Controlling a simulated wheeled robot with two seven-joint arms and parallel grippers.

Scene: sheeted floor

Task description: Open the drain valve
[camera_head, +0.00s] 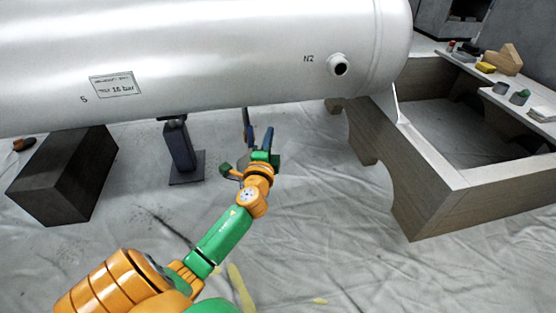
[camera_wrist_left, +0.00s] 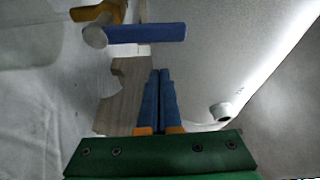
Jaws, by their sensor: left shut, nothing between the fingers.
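The drain valve shows in the left wrist view as a yellow body (camera_wrist_left: 98,12) with a round grey hub (camera_wrist_left: 95,37) and a straight blue lever (camera_wrist_left: 146,33) that points right across the picture. My left gripper (camera_wrist_left: 160,72) has its two blue fingers pressed together, empty, with the tips below the lever in that view and a visible gap between them. In the head view my left gripper (camera_head: 268,131) is under the silver tank (camera_head: 210,50). Much of the valve is hard to separate from the gripper there. My right gripper is not in view.
A dark block (camera_head: 60,180) and a dark support post (camera_head: 180,150) stand left of my arm. A wooden frame (camera_head: 450,190) stands at the right, with small items on its top. The tank's N2 nozzle (camera_head: 339,65) faces out.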

